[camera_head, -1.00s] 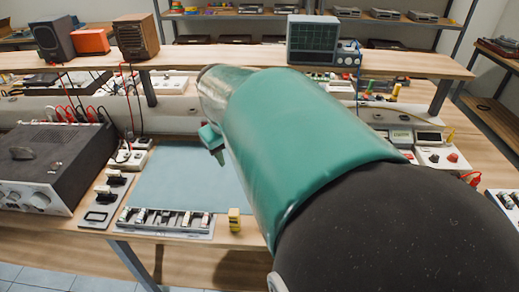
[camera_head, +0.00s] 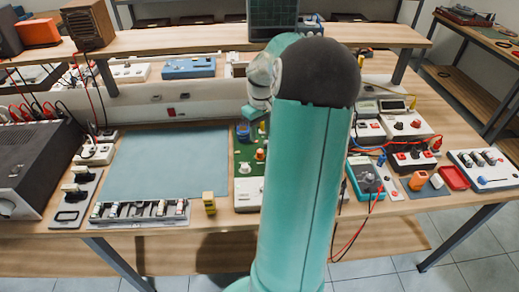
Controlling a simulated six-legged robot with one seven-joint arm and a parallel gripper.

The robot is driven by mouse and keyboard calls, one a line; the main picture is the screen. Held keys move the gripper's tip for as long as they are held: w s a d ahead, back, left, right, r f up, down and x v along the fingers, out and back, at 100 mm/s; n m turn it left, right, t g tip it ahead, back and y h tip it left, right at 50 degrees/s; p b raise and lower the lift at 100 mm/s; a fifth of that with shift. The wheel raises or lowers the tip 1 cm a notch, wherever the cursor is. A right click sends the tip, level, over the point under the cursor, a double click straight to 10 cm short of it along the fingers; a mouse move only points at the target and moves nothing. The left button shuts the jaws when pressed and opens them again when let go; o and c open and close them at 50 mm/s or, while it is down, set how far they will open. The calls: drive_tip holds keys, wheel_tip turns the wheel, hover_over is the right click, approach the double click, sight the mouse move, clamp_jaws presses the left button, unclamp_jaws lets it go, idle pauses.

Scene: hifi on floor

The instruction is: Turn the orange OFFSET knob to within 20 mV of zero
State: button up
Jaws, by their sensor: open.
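A green circuit board (camera_head: 246,170) lies on the bench just right of the blue-grey mat, partly hidden by my arm. A small orange knob (camera_head: 260,154) shows on it, but I cannot read its label to tell whether it is OFFSET. My gripper (camera_head: 253,113) is seen small, above and behind the board, beside the arm. It is open and apart from the knob. A teal handheld meter (camera_head: 366,178) with red leads lies right of my arm. A box with a grey display (camera_head: 391,105) stands behind it. No reading is legible.
The blue-grey mat (camera_head: 165,168) is bare. A raised shelf (camera_head: 180,50) spans the back.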

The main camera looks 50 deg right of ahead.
sight(260, 151)
wheel_tip(260, 151, down, 9)
drive_tip(key=shift+a+r, duration=0.1)
drive_tip(key=shift+r, duration=0.1)
drive_tip(key=shift+c, duration=0.2)
clamp_jaws()
